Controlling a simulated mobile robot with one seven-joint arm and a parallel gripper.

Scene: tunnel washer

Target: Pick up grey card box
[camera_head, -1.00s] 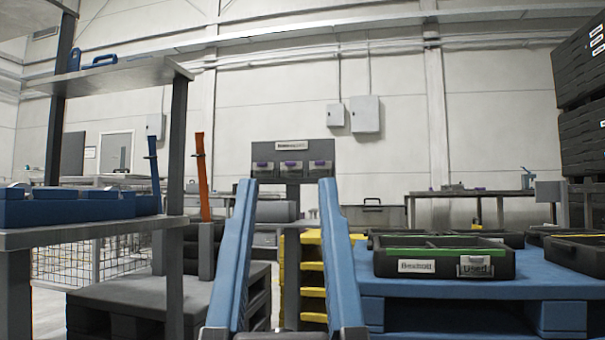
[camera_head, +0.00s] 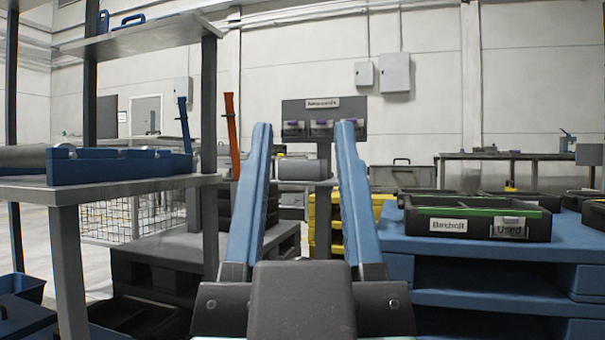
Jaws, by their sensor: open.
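My gripper (camera_head: 304,130) is in the middle of the view, with two long blue fingers raised and spread apart. It is open, with nothing seen held between the fingers. I cannot pick out a grey card box with certainty. A small grey block (camera_head: 300,169) shows between the fingers, farther back in front of a grey stand; I cannot tell whether it is a card box or part of the stand.
A metal shelf (camera_head: 120,188) with a blue tray (camera_head: 118,168) stands close on the left. Blue pallets (camera_head: 470,244) at right carry black trays, one labelled "Used" (camera_head: 478,228). Yellow crates (camera_head: 376,203) stand behind the gripper. A dark pallet stack (camera_head: 155,258) lies low left.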

